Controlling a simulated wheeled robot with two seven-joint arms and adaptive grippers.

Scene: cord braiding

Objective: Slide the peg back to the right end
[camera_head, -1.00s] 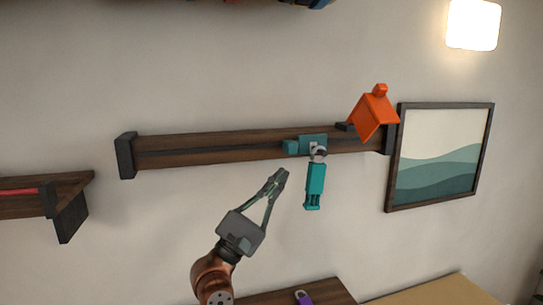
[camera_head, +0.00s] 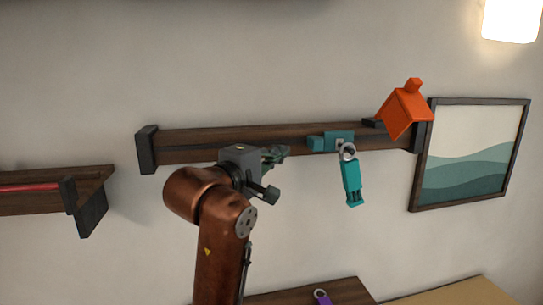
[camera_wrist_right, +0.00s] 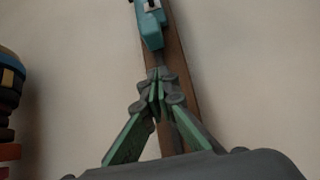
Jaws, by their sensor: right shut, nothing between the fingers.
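The teal peg (camera_head: 338,141) sits on a long dark wooden rail (camera_head: 215,144) on the wall, right of the rail's middle. A teal tag (camera_head: 352,181) hangs from it by a grey ring, slightly tilted. My right gripper (camera_head: 281,154) is shut and empty in front of the rail, left of the peg, its fingers pointing right towards it. In the right wrist view the shut fingertips (camera_wrist_right: 158,86) lie over the rail, just short of the teal peg (camera_wrist_right: 150,28); whether they touch it I cannot tell. My left gripper is not in view.
An orange house-shaped piece (camera_head: 404,110) is at the rail's right end, beside a dark end block. A framed picture (camera_head: 472,155) hangs just right of it. Another shelf (camera_head: 30,202) is at the left. A purple object (camera_head: 322,297) is below.

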